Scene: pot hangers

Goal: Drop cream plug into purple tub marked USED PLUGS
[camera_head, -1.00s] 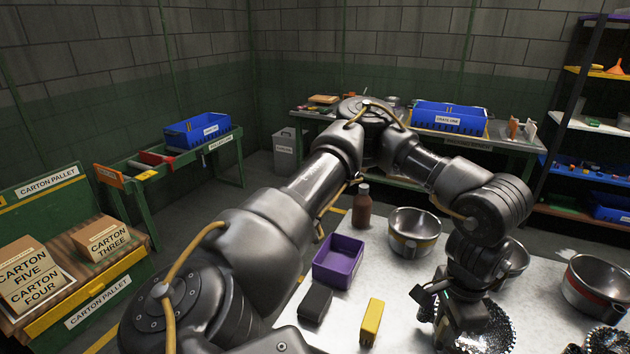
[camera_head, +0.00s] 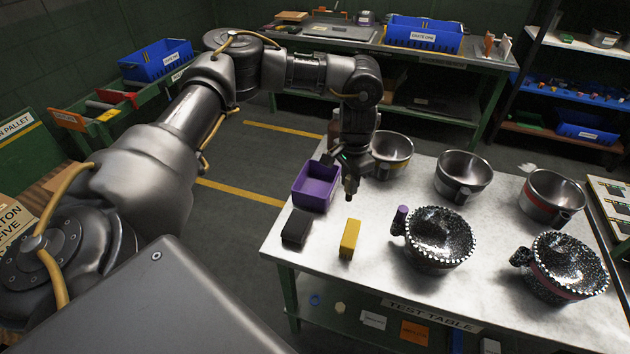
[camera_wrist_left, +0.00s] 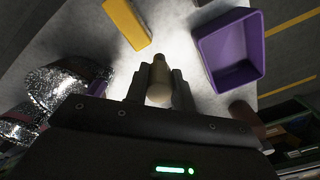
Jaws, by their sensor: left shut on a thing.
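The cream plug (camera_wrist_left: 158,85) is between the two fingers of my left gripper (camera_wrist_left: 157,88) in the left wrist view, and the gripper is shut on it. The plug is too dark and small to make out in the head view. There my left gripper (camera_head: 351,188) points down, just right of the purple tub (camera_head: 304,197), above the table. The tub is open at the top and looks empty; it also shows in the left wrist view (camera_wrist_left: 250,45), to the right of the plug. No label is readable on it. My right gripper is not in view.
A black block (camera_head: 297,228) and a yellow block (camera_head: 350,238) stand in front of the tub. Steel pots (camera_head: 463,172) and speckled pots (camera_head: 440,238) fill the table's middle and right. A brown bottle (camera_head: 333,128) is partly hidden behind my left arm.

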